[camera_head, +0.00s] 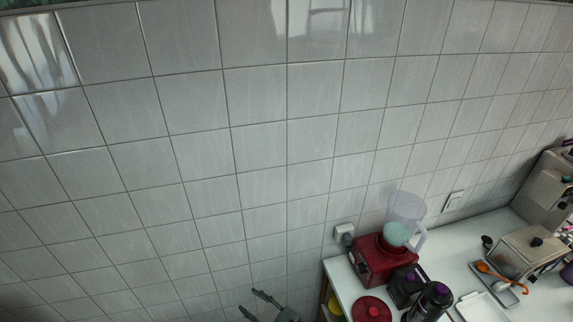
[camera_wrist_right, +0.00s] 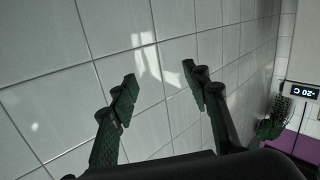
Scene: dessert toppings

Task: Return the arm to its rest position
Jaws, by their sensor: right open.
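My right gripper (camera_head: 252,302) shows at the bottom edge of the head view, left of the counter and in front of the tiled wall. Its two fingers are spread and nothing is between them. The right wrist view also shows the open fingers (camera_wrist_right: 158,76) against the tiles, apart and empty. Most of the right arm is outside the head view. My left gripper is in neither view.
A white counter (camera_head: 461,269) at the lower right holds a red blender base (camera_head: 378,262), a red lidded pot (camera_head: 371,310), dark containers (camera_head: 407,285) and a metal box (camera_head: 530,253). In the wrist view a digital display (camera_wrist_right: 303,92) is at right.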

